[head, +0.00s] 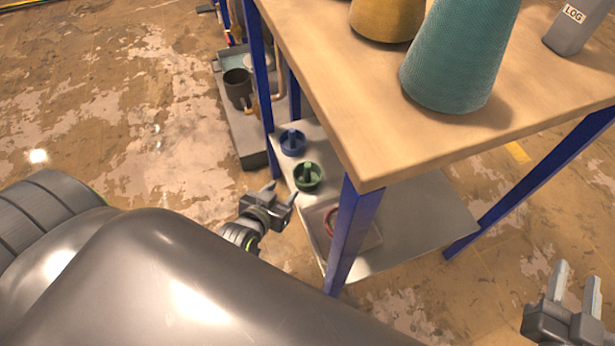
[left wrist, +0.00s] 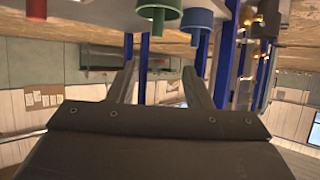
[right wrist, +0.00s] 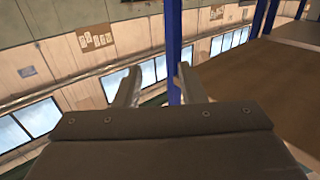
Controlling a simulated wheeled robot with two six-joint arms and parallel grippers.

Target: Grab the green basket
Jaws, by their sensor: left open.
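The green basket (head: 308,178) is a small round container with an upright middle piece, on the lower grey shelf near its left edge. It also shows at the top of the left wrist view (left wrist: 160,14). My left gripper (head: 281,192) is open and empty just beside the shelf's left edge, a little short of the basket and apart from it. Its two fingers (left wrist: 159,68) are spread in the left wrist view. My right gripper (head: 576,278) is open and empty at the lower right, away from the shelf; its fingers (right wrist: 159,75) are also apart.
A similar blue basket (head: 292,143) stands behind the green one. A tray (head: 368,238) with a red item is in front. A blue table leg (head: 352,235) and the wooden tabletop (head: 330,90) border the shelf.

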